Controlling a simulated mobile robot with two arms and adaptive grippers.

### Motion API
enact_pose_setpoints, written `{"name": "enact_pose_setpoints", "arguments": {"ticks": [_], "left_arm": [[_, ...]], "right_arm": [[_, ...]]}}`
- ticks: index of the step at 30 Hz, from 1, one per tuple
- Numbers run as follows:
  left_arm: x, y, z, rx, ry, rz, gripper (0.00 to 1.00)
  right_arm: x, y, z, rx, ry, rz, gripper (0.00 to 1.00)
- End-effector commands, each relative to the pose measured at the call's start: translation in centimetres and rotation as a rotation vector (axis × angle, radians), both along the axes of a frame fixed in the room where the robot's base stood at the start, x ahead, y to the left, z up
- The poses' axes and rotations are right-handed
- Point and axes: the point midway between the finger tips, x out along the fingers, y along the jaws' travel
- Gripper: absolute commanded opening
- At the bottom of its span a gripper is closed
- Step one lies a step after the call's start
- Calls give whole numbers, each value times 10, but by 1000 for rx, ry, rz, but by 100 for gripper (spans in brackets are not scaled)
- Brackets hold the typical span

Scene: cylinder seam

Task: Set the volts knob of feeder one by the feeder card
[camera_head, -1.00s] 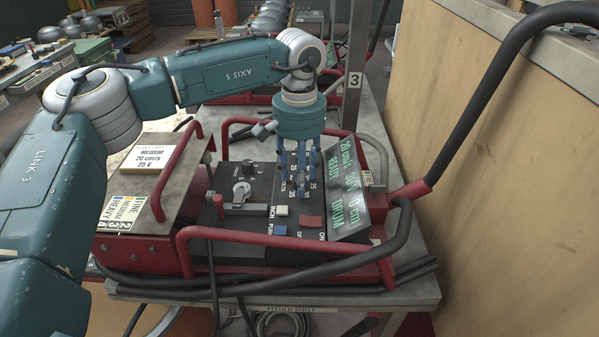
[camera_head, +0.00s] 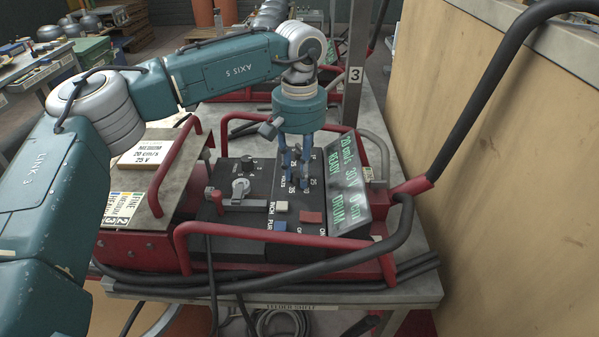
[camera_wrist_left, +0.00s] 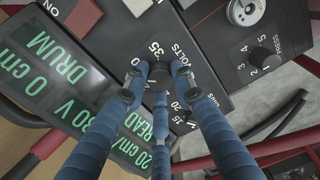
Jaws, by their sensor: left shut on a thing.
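My left gripper (camera_head: 304,182) reaches down onto the black control panel of the feeder, its blue fingers closed around the volts knob. In the left wrist view the dark knob (camera_wrist_left: 159,74) shows between the fingertips, partly hidden; its pointer cannot be made out. The feeder card (camera_head: 146,154) on the left reads 20 cm/s and 25 V.
Red guard rails (camera_head: 270,262) and a thick black handle (camera_head: 480,90) frame the feeder. A grey lever knob (camera_head: 240,188), a small press knob (camera_head: 247,163), and a red button (camera_head: 311,217) sit near the gripper. A wooden wall (camera_head: 510,170) stands on the right.

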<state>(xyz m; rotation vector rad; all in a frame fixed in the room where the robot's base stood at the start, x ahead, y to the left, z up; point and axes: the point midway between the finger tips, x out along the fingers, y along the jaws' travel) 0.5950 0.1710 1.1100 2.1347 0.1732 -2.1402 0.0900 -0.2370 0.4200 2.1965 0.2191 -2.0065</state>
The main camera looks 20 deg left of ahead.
Motion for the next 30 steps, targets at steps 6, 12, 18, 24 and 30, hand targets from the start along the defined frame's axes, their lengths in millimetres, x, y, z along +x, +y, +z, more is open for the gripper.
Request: {"name": "enact_pose_setpoints", "arguments": {"ticks": [6,12,18,24,30], "left_arm": [[2,0,0,-1,-5,206,0],[2,0,1,-2,-7,392,0],[2,0,1,-1,-8,554,0],[2,1,2,-1,-8,673,0],[2,1,2,-1,-8,744,0]], "right_arm": [[1,0,-10,0,-1,0,41],[1,0,-16,0,-2,0,41],[1,1,-21,0,-2,0,41],[1,2,-24,2,-2,-1,41],[1,4,-25,5,-2,-2,41]]}}
